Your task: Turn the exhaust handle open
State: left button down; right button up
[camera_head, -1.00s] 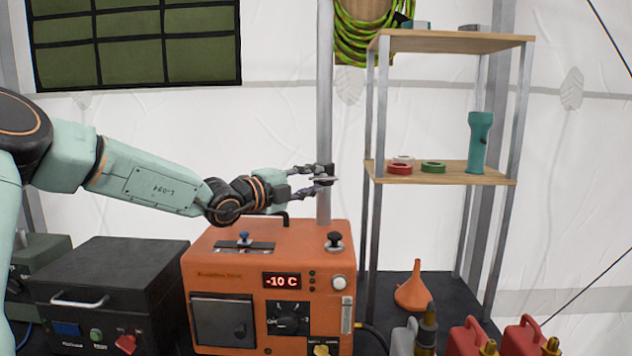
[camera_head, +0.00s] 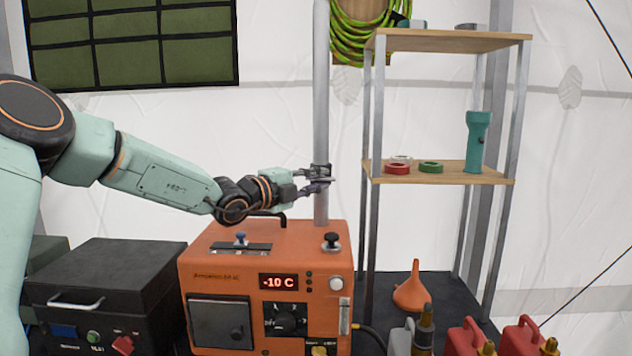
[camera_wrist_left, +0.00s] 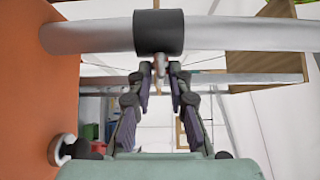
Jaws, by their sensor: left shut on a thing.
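The exhaust pipe (camera_head: 321,90) is a grey upright tube rising from the top of the orange heater (camera_head: 215,262). A dark collar sits low on it and shows large in the left wrist view (camera_wrist_left: 158,33). A small metal handle (camera_wrist_left: 159,72) sticks out of the collar toward my gripper. My left gripper (camera_head: 318,180) is at the collar, its fingers closed around the handle; the left wrist view shows the fingertips (camera_wrist_left: 159,78) on either side of it. The fingers partly hide the handle in the head view. My right gripper is not in view.
A shelf (camera_head: 440,175) with tape rolls and a teal flashlight (camera_head: 476,140) stands just right of the pipe. A black-knobbed cap (camera_head: 331,241) sits on the heater below the gripper. A dark box (camera_head: 105,290) stands at left. An orange funnel and several cans are at lower right.

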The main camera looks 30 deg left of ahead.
pick_arm(q)
jog(key=shift+f, duration=0.1)
jog(key=m+g+p, duration=0.1)
jog(key=p, duration=0.1)
jog(key=m+g+y+p, duration=0.1)
jog(key=g+p, duration=0.1)
jog(key=p, duration=0.1)
jog(key=shift+r+m+p, duration=0.3)
jog(key=shift+r+m, duration=0.1)
jog(key=m+g+y+p, duration=0.1)
jog(key=g+p, duration=0.1)
jog(key=shift+d+m+y+p, duration=0.15)
jog(key=shift+m+y+p, duration=0.25)
jog(key=shift+r+m+g+y+p, duration=0.15)
jog(key=shift+m+g+y+p, duration=0.65)
jog(key=shift+p, duration=0.4)
jog(key=g+y+p, duration=0.1)
jog(key=p, duration=0.1)
jog(key=m+g+y+p, duration=0.1)
jog(key=p, duration=0.1)
jog(key=shift+w+d+r+m, duration=0.15)
jog(key=shift+d+m, duration=0.05)
jog(key=shift+m, duration=0.1)
jog(key=shift+w+m+g+y+p, duration=0.1)
jog(key=shift+m+g+y+p, duration=0.55)
jog(key=shift+y+p, duration=0.65)
